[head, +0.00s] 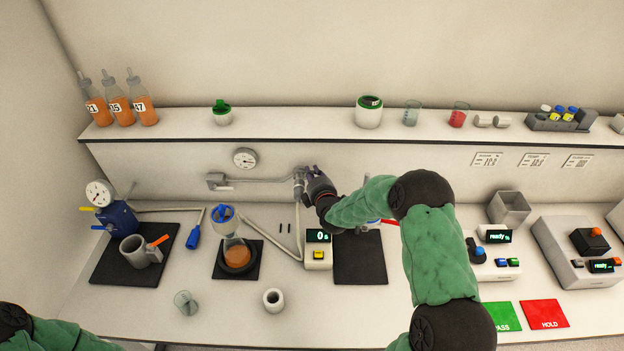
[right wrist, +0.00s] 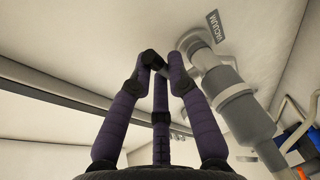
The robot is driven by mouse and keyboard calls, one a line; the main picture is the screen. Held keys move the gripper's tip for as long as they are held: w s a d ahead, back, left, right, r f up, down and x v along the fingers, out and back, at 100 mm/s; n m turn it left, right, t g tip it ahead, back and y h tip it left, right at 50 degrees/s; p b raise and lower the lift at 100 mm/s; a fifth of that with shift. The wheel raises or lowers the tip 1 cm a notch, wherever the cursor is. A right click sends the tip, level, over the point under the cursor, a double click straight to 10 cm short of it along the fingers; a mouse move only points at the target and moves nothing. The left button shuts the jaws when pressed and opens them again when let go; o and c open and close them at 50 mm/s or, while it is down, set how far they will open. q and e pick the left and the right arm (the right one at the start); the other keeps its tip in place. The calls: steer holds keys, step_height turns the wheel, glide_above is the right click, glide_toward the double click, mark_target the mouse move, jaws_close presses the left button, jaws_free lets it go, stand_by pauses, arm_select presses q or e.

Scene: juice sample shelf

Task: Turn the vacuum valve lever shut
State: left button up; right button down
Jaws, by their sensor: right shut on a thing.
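The grey vacuum valve (head: 298,185) is on the back wall below the shelf, at the right end of a pipe. In the right wrist view its pale body (right wrist: 232,100) stands just right of my fingers, near a dark VACUUM label (right wrist: 216,25). My right gripper (head: 305,178) is at the valve, and its purple fingers (right wrist: 158,62) come together beside the valve's upper end. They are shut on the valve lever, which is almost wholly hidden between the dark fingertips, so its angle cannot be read. My left gripper is out of view; only part of that arm shows at bottom left.
A wall gauge (head: 245,158) is left of the valve. The shelf (head: 300,122) runs above it. Below stand a flask with a blue top (head: 224,217), a small display unit (head: 318,250) and a black mat (head: 360,262). A pale hose crosses the bench.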

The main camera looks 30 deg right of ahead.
stand_by(0.3)
steer(key=c, duration=1.2)
jaws_free()
steer(key=shift+o, duration=0.2)
